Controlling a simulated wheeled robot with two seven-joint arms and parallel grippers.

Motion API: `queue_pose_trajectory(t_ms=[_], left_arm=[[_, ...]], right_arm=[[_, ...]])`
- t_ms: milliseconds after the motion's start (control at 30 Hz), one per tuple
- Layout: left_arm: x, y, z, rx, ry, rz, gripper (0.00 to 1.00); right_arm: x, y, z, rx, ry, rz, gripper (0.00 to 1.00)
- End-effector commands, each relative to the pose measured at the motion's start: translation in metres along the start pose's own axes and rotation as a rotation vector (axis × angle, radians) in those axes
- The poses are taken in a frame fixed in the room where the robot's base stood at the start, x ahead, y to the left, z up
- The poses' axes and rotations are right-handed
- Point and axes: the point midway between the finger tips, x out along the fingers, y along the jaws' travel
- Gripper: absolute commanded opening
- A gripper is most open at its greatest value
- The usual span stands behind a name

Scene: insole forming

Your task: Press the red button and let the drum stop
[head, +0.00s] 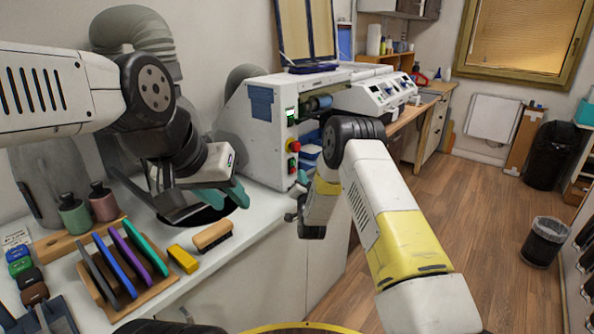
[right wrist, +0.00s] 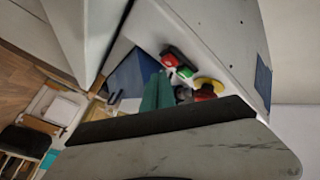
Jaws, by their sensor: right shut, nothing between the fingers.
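A white machine (head: 262,125) carries a red mushroom button on a yellow base (head: 293,147). Below it is a small box with a green button (head: 291,161) and a red button (head: 292,171). In the right wrist view the red button (right wrist: 167,61), green button (right wrist: 185,72) and mushroom button (right wrist: 205,90) lie just beyond my fingers. A bluish drum (head: 318,102) sits at the machine's side; its motion cannot be told. My right gripper (right wrist: 157,92) is shut and empty, near the buttons; contact cannot be told. My left gripper (head: 222,195) is open and empty above the counter.
A rack of coloured sheets (head: 125,270), a yellow block (head: 183,259), a brush (head: 212,236) and two bottles (head: 75,215) stand on the white counter (head: 235,262). A second white machine (head: 372,94) stands behind. Open wooden floor (head: 470,220) lies at right.

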Motion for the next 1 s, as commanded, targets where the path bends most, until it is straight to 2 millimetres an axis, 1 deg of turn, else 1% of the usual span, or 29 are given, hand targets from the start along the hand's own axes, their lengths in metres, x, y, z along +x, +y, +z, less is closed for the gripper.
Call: queue_pose_trajectory(t_ms=[533,1000], left_arm=[[0.000,0.000,0.000,0.000,0.000,0.000,0.34],[0.000,0.000,0.000,0.000,0.000,0.000,0.34]], right_arm=[[-0.032,0.024,-0.024,-0.001,0.000,0.002,0.00],[-0.035,0.025,-0.025,0.000,0.000,0.000,0.00]])
